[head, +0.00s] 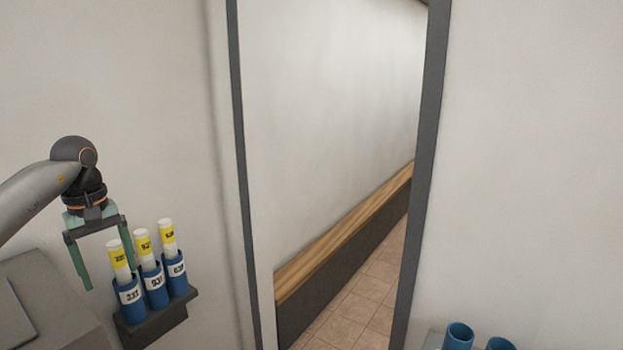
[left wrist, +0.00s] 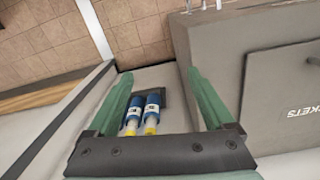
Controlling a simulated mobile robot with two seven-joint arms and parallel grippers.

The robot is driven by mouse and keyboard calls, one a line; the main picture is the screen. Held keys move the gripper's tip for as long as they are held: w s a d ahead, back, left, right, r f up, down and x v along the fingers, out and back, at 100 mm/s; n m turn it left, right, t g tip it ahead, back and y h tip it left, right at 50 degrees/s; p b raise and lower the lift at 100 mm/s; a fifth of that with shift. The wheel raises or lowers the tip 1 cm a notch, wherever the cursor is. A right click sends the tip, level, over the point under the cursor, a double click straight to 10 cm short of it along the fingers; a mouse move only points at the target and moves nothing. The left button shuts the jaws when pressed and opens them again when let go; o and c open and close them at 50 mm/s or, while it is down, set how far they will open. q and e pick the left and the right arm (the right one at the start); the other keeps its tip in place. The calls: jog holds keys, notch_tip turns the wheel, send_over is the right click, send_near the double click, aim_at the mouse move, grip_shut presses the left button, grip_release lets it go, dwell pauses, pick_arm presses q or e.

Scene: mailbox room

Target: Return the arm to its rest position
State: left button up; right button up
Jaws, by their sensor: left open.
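My left gripper (head: 107,268) is at the left of the head view, its arm coming in from the left edge. Its green fingers are spread apart with nothing between them. In the left wrist view the open fingers (left wrist: 165,88) frame the tubes beyond. My right gripper is not in view. Just right of my left gripper, white tubes with yellow labels (head: 143,244) stand upright in blue numbered holders (head: 153,284) on a dark wall shelf (head: 155,322). Two of the holders (left wrist: 142,108) also show in the left wrist view.
A grey box (head: 62,300) stands at the lower left, below my left arm. A dark-framed doorway (head: 435,120) opens in the middle onto a tiled floor and a wood-topped bench (head: 345,245). Two blue cups (head: 458,334) are at the bottom right, partly cut off.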

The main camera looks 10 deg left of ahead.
pick_arm(q)
jog(key=w+d+f+h, duration=0.35)
jog(key=d+f, duration=0.55)
jog(key=d, duration=0.4)
jog(key=s+d+f+n+t+h, duration=0.2)
jog(key=d+n+h, duration=0.35)
jog(key=d, duration=0.35)
jog(key=s+d+f+n+t+h, duration=0.1)
jog(key=s+d+f+n+h, duration=0.2)
jog(key=d+n, duration=0.55)
jog(key=s+d+f+n+t+h, duration=0.15)
jog(key=d+n+h, duration=0.35)
jog(key=d, duration=0.6)
jog(key=s+a+f+n+t+y, duration=0.3)
jog(key=a+f+n+t+y, duration=0.25)
jog(key=n, duration=0.85)
jog(key=s+a+f+n+t+y, duration=0.4)
jog(key=f+n, duration=0.3)
jog(key=n, duration=0.8)
jog(key=s+a+f+n+g+y, duration=0.2)
jog(key=s+a+f+n, duration=0.1)
jog(key=s+f+n, duration=0.2)
jog(key=s+a+f+n+g+y, duration=0.2)
jog(key=s+a+f+n+y, duration=0.1)
jog(key=s+f+n, duration=0.3)
jog(key=shift+s+f+g, duration=0.2)
jog(key=shift+s+g, duration=0.2)
jog(key=shift+s, duration=0.75)
